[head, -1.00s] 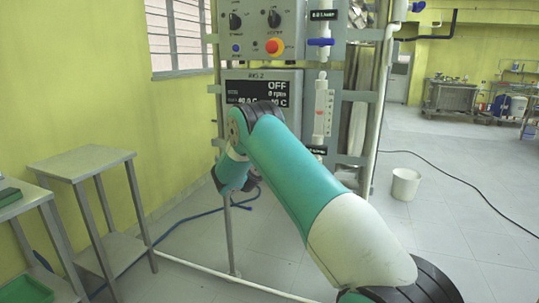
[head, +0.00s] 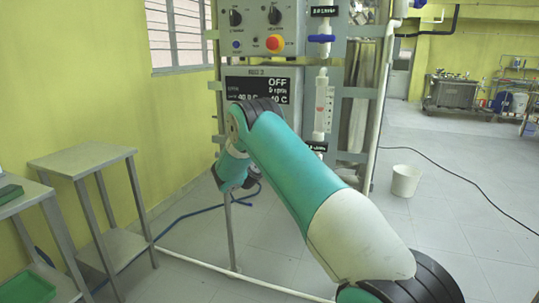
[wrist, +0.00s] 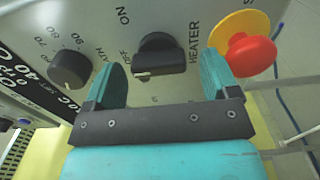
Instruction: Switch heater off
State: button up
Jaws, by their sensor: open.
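In the wrist view the black heater knob (wrist: 160,55) sits on a grey panel marked HEATER, with ON and OFF beside it. A pale mark shows at its lower left end, nearer OFF than ON. My gripper (wrist: 161,78) is open, with one teal finger to each side of the knob in the picture. I cannot tell whether the fingertips reach around the knob or stop short of it. In the head view my arm hides the gripper and this knob. The display (head: 258,90) above my arm reads OFF, 0 rpm and 40 C.
Beside the heater knob are a yellow-ringed red button (wrist: 246,52) and a numbered bath knob (wrist: 70,69). An upper panel with another red button (head: 275,43) tops the rig. A small table (head: 85,160) stands left, a white bucket (head: 406,181) right, with open floor beyond.

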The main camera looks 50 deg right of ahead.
jog(key=b+v, duration=0.7)
jog(key=v, duration=1)
jog(key=shift+a+b, duration=0.2)
jog(key=shift+b, duration=0.1)
jog(key=shift+s, duration=0.15)
